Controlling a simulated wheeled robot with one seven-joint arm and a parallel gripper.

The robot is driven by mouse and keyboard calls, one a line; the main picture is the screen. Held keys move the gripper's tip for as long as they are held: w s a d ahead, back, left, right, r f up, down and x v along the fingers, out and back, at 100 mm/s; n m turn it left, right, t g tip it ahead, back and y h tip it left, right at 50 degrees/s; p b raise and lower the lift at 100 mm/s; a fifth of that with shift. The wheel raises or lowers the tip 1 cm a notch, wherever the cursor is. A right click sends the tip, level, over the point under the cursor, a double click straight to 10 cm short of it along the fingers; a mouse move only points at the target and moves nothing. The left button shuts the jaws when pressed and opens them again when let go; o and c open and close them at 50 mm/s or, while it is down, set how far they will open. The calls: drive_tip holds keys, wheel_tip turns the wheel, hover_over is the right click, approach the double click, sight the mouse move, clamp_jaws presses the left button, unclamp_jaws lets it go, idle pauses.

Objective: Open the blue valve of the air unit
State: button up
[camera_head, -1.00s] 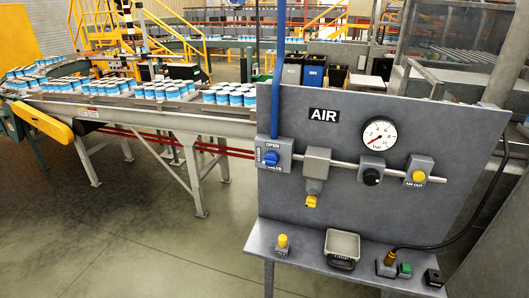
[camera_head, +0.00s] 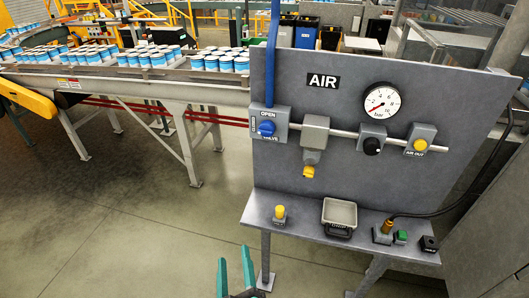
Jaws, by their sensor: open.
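The air unit is a grey upright panel (camera_head: 345,95) marked AIR. Its blue valve knob (camera_head: 267,127) sits on a grey box at the panel's left side. The word OPEN is above the knob, VALVE is below it, and small lettering runs up its left side. The knob's exact pointing is too small to tell. My gripper (camera_head: 235,262) shows at the bottom edge with two teal fingers apart and nothing between them. It is in front of the panel, well below the valve and not touching it.
A blue hose (camera_head: 271,60) rises from the valve box. The gauge (camera_head: 382,102) needle points low left. A shelf (camera_head: 290,215) juts out below, with a yellow-topped button (camera_head: 280,212), a grey tray (camera_head: 339,214) and fittings. A conveyor (camera_head: 150,78) with cans stands at left. Open floor lies front left.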

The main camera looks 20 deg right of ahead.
drive_tip(key=w+d+r+m+h, duration=0.1)
drive_tip(key=w+d+r+h, duration=0.1)
drive_tip(key=w+r, duration=0.35)
drive_tip(key=w+d+r+h, duration=0.2)
drive_tip(key=w+d+r, duration=0.1)
drive_tip(key=r, duration=0.5)
drive_tip(key=m+g+h, duration=0.2)
drive_tip(key=m+h, duration=0.1)
approach(264, 133)
drive_tip(key=x, duration=0.9)
drive_tip(key=shift+w+d, duration=0.15)
drive_tip(key=shift+d, duration=0.05)
drive_tip(key=c, duration=1.1)
drive_tip(key=shift+o, duration=0.2)
